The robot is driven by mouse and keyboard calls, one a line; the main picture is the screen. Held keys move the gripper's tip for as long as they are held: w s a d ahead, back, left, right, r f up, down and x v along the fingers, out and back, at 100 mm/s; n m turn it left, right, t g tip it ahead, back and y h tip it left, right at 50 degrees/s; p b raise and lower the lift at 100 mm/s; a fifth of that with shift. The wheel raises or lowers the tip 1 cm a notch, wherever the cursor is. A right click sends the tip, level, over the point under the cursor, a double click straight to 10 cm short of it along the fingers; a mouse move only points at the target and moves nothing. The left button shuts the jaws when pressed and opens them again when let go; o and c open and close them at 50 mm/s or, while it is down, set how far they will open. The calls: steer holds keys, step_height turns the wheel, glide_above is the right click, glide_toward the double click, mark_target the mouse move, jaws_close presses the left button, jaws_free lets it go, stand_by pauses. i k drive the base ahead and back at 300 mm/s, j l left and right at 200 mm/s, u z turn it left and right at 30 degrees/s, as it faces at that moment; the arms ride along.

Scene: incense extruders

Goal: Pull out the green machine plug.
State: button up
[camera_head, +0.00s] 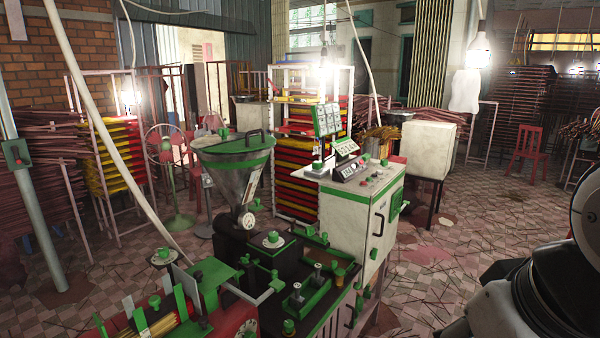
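A green machine with a grey metal hopper (240,182) under a green lid stands at front centre. A white control cabinet (350,222) with green trim adjoins it on the right. A green fitting (396,203) sits on the cabinet's right side. A small green box (16,153) is fixed to a grey pole at the far left. Several green knobs and caps dot the machine. I cannot tell which green part is the plug. Only links of my arm show at the lower right. My gripper is out of view.
A white box on a stand (428,148) is behind the cabinet. Racks of yellow and red trays (300,180) and a fan (166,150) stand behind the machine. A red chair (526,150) is at the back right. Tiled floor right of the cabinet is mostly open, with scattered sticks.

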mark_target(316, 164)
steer(key=i+l+u, duration=0.2)
steer(key=i+l, duration=0.15)
steer(key=i+l+z, duration=0.15)
steer(key=i+z, duration=0.65)
steer(key=i+l+z, duration=0.2)
steer(key=i+z, duration=0.3)
steer(key=i+u, duration=0.35)
steer(key=i+l+u, duration=0.2)
steer(key=u, duration=0.15)
steer(key=i+l+u, duration=0.1)
steer(key=i+u, duration=0.15)
steer(key=u, duration=0.2)
steer(key=i+l+u, duration=0.2)
steer(key=u, duration=0.25)
steer(key=i+l+u, duration=0.2)
steer(key=u, duration=0.25)
